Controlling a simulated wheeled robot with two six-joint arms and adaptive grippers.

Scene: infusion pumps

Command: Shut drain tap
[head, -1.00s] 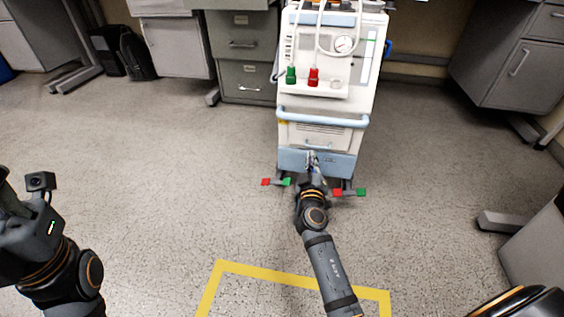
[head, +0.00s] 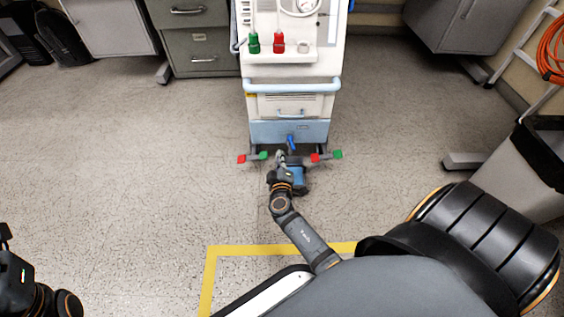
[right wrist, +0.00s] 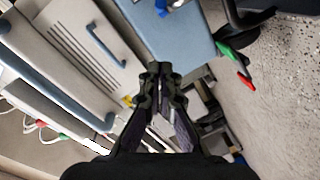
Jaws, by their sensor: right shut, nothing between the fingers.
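The drain tap is a small blue lever (head: 291,141) on the low front of the white machine (head: 290,75), at the light blue bottom panel (head: 265,131). In the head view it points roughly up and down, tilted a little. In the right wrist view only part of a blue piece, probably the tap (right wrist: 170,6), shows at the top edge. My right gripper (head: 281,156) is just below and left of the tap, apart from it. Its fingers (right wrist: 160,70) are together and empty. My left arm shows at the lower left corner; its fingers are out of view.
Red (head: 242,159) and green (head: 338,154) tabs stick out at both sides of the machine's base. A grey bin (head: 520,165) stands at right. The floor to the left is clear.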

